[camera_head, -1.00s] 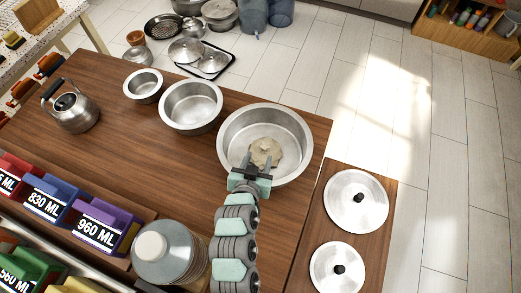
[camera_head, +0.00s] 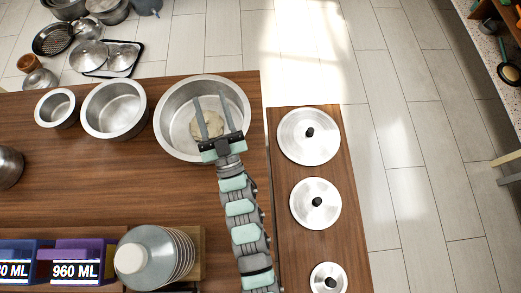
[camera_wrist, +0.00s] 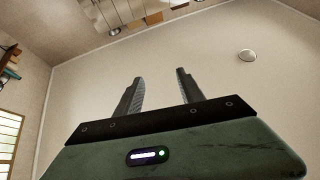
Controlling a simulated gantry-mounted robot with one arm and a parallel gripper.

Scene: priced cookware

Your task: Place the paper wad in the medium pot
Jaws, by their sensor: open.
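The crumpled beige paper wad (camera_head: 216,126) lies in the largest pot (camera_head: 165,110), at the right of a row of three metal pots. The medium pot (camera_head: 113,107) stands in the middle of the row and looks empty. My gripper (camera_head: 209,94) is open, its two fingers apart and extending across the largest pot in the head view. The fingers partly cover the wad in that view. In the wrist view my open gripper (camera_wrist: 159,75) shows wall and ceiling behind it, with nothing between the fingers.
The small pot (camera_head: 57,108) stands left of the medium pot. Three lids, large (camera_head: 295,125), middle (camera_head: 302,207) and small (camera_head: 320,281), lie on the right board. The counter middle is clear.

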